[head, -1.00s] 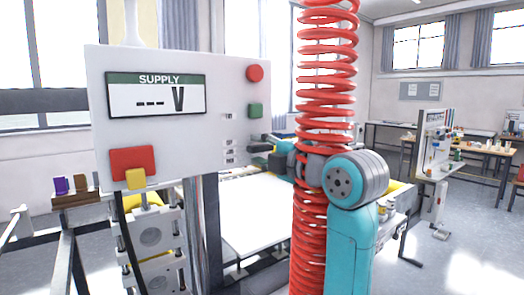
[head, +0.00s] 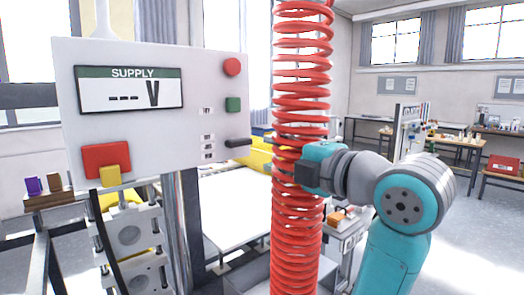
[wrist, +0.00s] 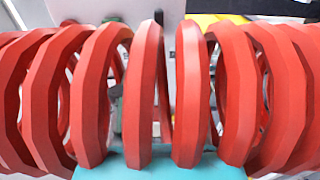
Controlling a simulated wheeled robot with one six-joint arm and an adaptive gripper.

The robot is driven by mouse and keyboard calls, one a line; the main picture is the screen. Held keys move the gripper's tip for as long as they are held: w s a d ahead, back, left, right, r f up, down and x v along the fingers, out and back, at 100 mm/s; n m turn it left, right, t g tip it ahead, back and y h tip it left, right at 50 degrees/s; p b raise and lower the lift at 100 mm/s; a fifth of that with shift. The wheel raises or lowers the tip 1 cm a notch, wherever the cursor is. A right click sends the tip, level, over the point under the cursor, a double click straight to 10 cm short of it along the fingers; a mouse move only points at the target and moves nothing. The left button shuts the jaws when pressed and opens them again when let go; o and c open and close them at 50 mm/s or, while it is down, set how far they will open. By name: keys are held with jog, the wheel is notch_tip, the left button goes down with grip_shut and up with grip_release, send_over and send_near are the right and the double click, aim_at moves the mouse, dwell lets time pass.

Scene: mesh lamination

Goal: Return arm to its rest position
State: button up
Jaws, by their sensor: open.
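My arm's teal and grey wrist is right of centre in the head view, beside a tall red coiled hose. The dark end of my gripper (head: 308,174) overlaps the hose in the picture. It is small and dark there, with nothing seen held in it; the jaws are open. The red coiled hose (head: 301,95) hangs from top to bottom in front of the bench. In the wrist view the hose's red loops (wrist: 190,95) fill the picture at close range and hide most of what is behind. I cannot tell whether the gripper touches the hose.
A white supply panel (head: 200,120) with red and green buttons stands on the left, its display reading "--- V". A white worktop (head: 235,205) lies behind the hose. Benches and a red case (head: 503,164) stand at the far right. Open floor shows at right.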

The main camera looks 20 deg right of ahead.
jog(key=shift+s+d, duration=0.15)
jog(key=shift+s, duration=0.25)
notch_tip(320, 180, down, 21)
jog(key=w+m+h, duration=0.2)
jog(key=w+m, duration=0.1)
jog(key=m, duration=0.5)
jog(key=s+a+f+m+h, duration=0.1)
jog(key=s+f+m, duration=0.3)
jog(key=f, duration=0.5)
jog(key=s+f+m+h, duration=0.1)
jog(key=s+f+m, duration=0.25)
jog(key=f, duration=0.55)
jog(key=s+a+f+m+g+h, duration=0.1)
jog(key=s+f+m, duration=0.1)
jog(key=s+f, duration=0.55)
jog(key=s+f+m+h, duration=0.15)
jog(key=s+f, duration=0.35)
jog(key=s, duration=0.5)
jog(key=s+a+m+g, duration=0.1)
jog(key=s+m, duration=0.1)
jog(key=s, duration=1.7)
jog(key=shift+a+f+m+y, duration=0.25)
jog(key=shift+m+y, duration=0.15)
jog(key=shift+y, duration=0.05)
